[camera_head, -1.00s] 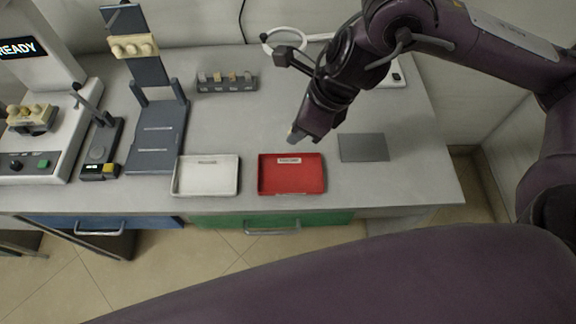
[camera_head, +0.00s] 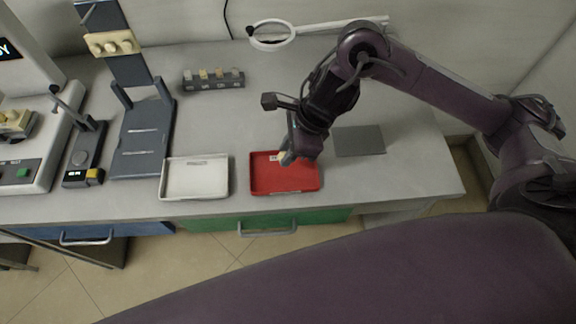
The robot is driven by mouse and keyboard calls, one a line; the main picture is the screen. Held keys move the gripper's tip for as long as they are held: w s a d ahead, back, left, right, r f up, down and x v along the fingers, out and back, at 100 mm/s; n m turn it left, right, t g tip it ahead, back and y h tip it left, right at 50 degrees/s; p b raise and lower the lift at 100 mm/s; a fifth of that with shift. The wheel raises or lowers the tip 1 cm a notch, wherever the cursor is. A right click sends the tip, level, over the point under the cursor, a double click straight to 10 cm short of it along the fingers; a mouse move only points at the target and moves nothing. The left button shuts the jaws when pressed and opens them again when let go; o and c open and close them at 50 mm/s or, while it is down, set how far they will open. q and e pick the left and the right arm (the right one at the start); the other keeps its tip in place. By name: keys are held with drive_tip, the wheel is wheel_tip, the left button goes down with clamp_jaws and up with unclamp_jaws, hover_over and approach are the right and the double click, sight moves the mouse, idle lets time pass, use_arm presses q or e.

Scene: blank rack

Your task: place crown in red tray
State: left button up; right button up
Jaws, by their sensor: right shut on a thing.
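The red tray (camera_head: 300,183) lies near the front edge of the bench, just right of the white tray (camera_head: 194,182). My right gripper (camera_head: 286,157) points down over the back part of the red tray and hides part of it and of its label. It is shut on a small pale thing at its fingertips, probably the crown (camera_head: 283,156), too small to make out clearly. I cannot tell whether that thing touches the tray floor. My left gripper is not in view.
A small dark rack (camera_head: 213,84) with several pale crowns or blanks stands behind the trays. A dark stand with a dental model (camera_head: 112,43) and a white machine are at left. A ring lamp (camera_head: 271,35) is at the back. A grey mat (camera_head: 359,141) lies right.

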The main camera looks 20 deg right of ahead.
sight(282, 173)
drive_tip(key=shift+f+b, duration=0.4)
drive_tip(key=shift+f, duration=2.75)
drive_tip(key=shift+f, duration=0.15)
drive_tip(key=o, duration=0.9)
drive_tip(key=shift+o, duration=0.2)
